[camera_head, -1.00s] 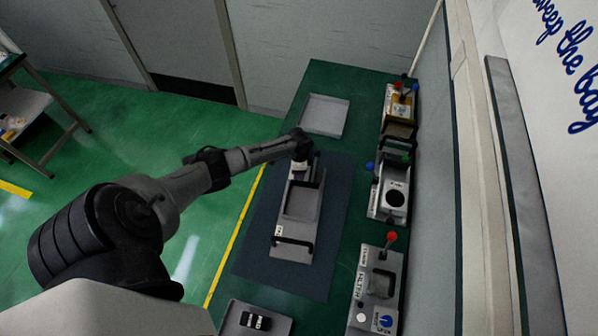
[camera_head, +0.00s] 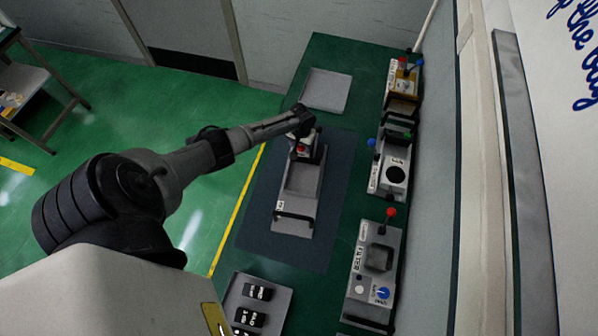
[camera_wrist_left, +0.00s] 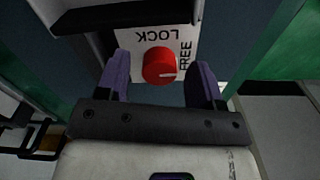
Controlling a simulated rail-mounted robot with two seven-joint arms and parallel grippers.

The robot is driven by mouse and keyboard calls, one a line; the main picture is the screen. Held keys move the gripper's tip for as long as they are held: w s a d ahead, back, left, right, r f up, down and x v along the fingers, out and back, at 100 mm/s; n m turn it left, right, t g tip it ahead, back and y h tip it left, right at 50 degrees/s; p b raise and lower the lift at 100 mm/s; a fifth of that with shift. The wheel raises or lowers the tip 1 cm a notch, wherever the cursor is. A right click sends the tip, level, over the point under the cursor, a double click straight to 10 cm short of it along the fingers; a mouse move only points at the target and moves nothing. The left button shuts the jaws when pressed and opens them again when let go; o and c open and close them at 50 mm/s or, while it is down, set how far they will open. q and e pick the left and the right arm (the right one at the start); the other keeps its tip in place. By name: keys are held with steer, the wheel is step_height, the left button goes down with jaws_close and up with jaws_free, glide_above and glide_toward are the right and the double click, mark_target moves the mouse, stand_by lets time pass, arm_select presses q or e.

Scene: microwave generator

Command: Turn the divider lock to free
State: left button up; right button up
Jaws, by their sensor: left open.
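The divider lock is a round red knob (camera_wrist_left: 158,64) on a white plate (camera_wrist_left: 138,42) with the words LOCK and FREE. In the left wrist view, LOCK is above the knob and FREE to its right; a pale mark on the knob points right, near FREE. My left gripper (camera_wrist_left: 161,70) is open, with its purple fingers on either side of the knob and gaps showing. In the head view, the knob (camera_head: 301,150) shows just below the left gripper (camera_head: 301,132), at the far end of a grey tray-like device (camera_head: 296,207). My right gripper is out of view.
The device lies on a dark mat (camera_head: 265,235) on a green bench. A grey tray (camera_head: 326,91) lies beyond it. Several machines, including one with a red-tipped lever (camera_head: 375,265), stand along the wall at right. A tray with black blocks (camera_head: 277,297) is at the near end.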

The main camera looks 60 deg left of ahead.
arm_select(q)
steer(key=n+b, duration=0.1)
steer(key=n, duration=0.3)
steer(key=shift+f+n, duration=0.15)
steer(key=shift+n, duration=0.25)
steer(key=shift+r+n+b, duration=0.2)
steer(key=shift+n+b, duration=0.1)
steer(key=shift+n, duration=0.1)
step_height(320, 180, up, 13)
steer(key=s+d+m+p, duration=0.2)
steer(key=s+d+m, duration=0.1)
steer(key=d, duration=0.4)
steer(key=s+d+m+t+p, duration=0.1)
steer(key=s+d+m+p, duration=0.1)
steer(key=s+d+m, duration=0.2)
steer(key=s+d+m+p, duration=0.2)
steer(key=s+d+m, duration=0.2)
steer(key=d, duration=0.8)
steer(key=s, duration=0.2)
steer(key=shift+s+r+t, duration=0.25)
steer(key=shift+s+t, duration=0.05)
steer(key=shift+d, duration=0.1)
